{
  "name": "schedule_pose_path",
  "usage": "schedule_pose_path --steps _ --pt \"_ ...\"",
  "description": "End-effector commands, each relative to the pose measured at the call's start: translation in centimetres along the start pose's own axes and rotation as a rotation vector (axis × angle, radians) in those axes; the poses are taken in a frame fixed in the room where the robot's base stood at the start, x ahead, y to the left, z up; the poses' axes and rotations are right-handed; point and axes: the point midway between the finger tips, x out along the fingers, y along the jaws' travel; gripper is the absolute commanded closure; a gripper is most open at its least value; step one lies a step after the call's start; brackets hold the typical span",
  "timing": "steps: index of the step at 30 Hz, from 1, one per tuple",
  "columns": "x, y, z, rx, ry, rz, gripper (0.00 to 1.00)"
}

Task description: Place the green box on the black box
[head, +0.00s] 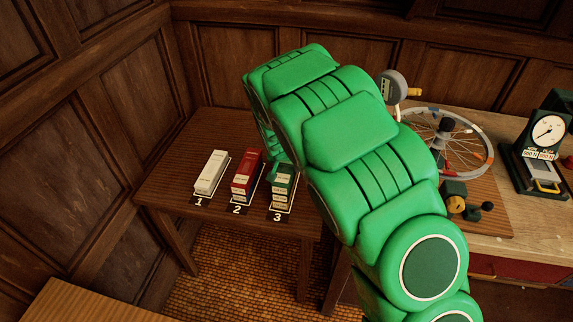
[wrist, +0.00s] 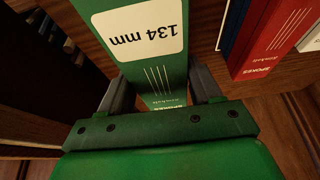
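The green box (wrist: 160,70), with a white "134 mm" label, fills the top middle of the wrist view. It also shows in the head view (head: 283,180) at the place marked 3, partly beside my arm. My gripper (wrist: 160,88) has one dark finger on each side of it, with no clear gap, so it looks shut on the green box. In the head view my green arm hides the fingers.
A white box (head: 209,173) stands at place 1 and a red box (head: 244,176) at place 2 on the small brown table (head: 165,180). The workbench at right holds a spoked wheel (head: 445,145) and a dial gauge (head: 546,130). The small table's left part is clear.

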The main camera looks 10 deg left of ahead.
Motion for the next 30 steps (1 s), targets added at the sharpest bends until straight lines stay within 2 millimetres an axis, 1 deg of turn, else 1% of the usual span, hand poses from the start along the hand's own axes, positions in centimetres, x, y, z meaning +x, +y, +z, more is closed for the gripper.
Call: schedule_pose_path --steps 1,4,5,14,19,26,30 --pt "0.0 0.0 0.0 0.0 0.0 0.0 0.28" --pt "0.0 0.0 0.0 0.0 0.0 0.0 0.13" --pt "0.0 0.0 0.0 0.0 0.0 0.0 0.12" --pt "-0.1 0.0 -0.1 0.0 0.001 -0.001 0.12" --pt "-0.7 0.0 -0.2 0.0 0.002 -0.001 0.12" --pt "-2.5 0.0 -0.2 0.0 0.002 -0.002 0.12" --pt "-4.3 -0.1 -0.2 0.0 0.003 -0.002 0.12"
